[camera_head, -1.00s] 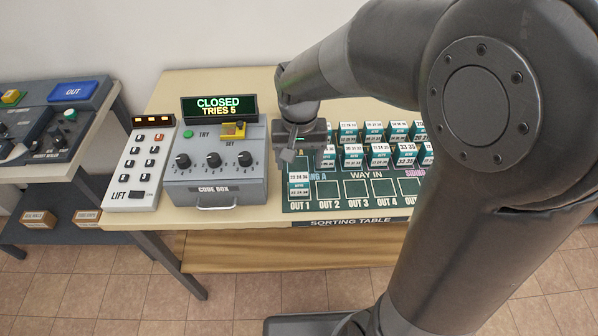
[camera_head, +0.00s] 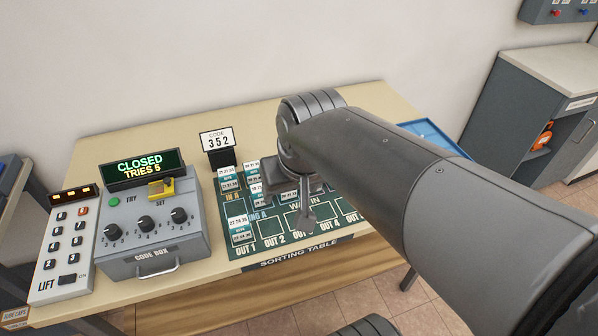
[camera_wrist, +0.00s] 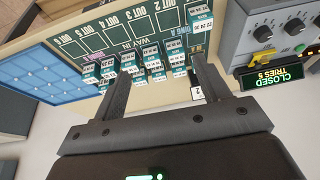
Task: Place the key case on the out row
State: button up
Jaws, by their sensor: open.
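Several small white-and-teal numbered cases stand on the green sorting board (camera_head: 268,224). One case (camera_head: 240,228) is on OUT 1 of the out row; it also shows in the wrist view (camera_wrist: 199,16). Others, such as this case (camera_head: 228,180), stand in the rows behind, partly hidden by my arm. I cannot tell which one is the key case. My gripper (camera_wrist: 162,62) is open and empty, with cases showing beyond and between its fingers. In the head view my gripper is over the middle of the board, mostly hidden by my wrist. OUT 2 looks empty.
A grey code box (camera_head: 152,225) reading CLOSED, TRIES 5 stands left of the board, beside a white LIFT keypad (camera_head: 65,245). A blue tray (camera_head: 436,136) lies at the table's right end.

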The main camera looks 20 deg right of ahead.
jog(key=shift+t, duration=0.7)
jog(key=s+d, duration=0.1)
jog(key=s, duration=0.1)
jog(key=s+d+r, duration=0.1)
jog(key=s, duration=0.1)
jog(key=shift+d+r, duration=0.1)
jog(key=shift+d, duration=0.05)
